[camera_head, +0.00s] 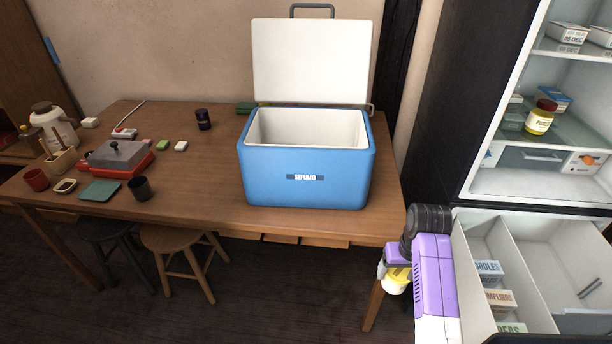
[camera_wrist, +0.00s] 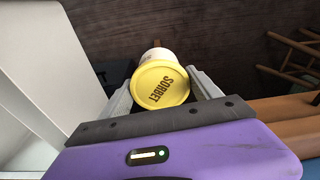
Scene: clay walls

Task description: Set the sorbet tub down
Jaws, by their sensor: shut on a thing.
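The sorbet tub (camera_wrist: 161,85) has a yellow lid marked SORBET and a pale body. It sits between the two fingers of my gripper (camera_wrist: 163,92) in the wrist view, and the gripper is shut on it. In the head view the tub (camera_head: 396,281) hangs low at my gripper (camera_head: 388,270), below the table top and beside the table's right front leg. It is held in the air, clear of any surface. The tub's far end is partly hidden in both views.
A wooden table (camera_head: 215,215) carries an open, empty-looking blue cooler (camera_head: 306,180) with its lid raised. A hot plate (camera_head: 118,158) and small items stand at the left. At right is an open fridge (camera_head: 540,180) above a pulled-out freezer drawer (camera_head: 487,245) holding several boxes.

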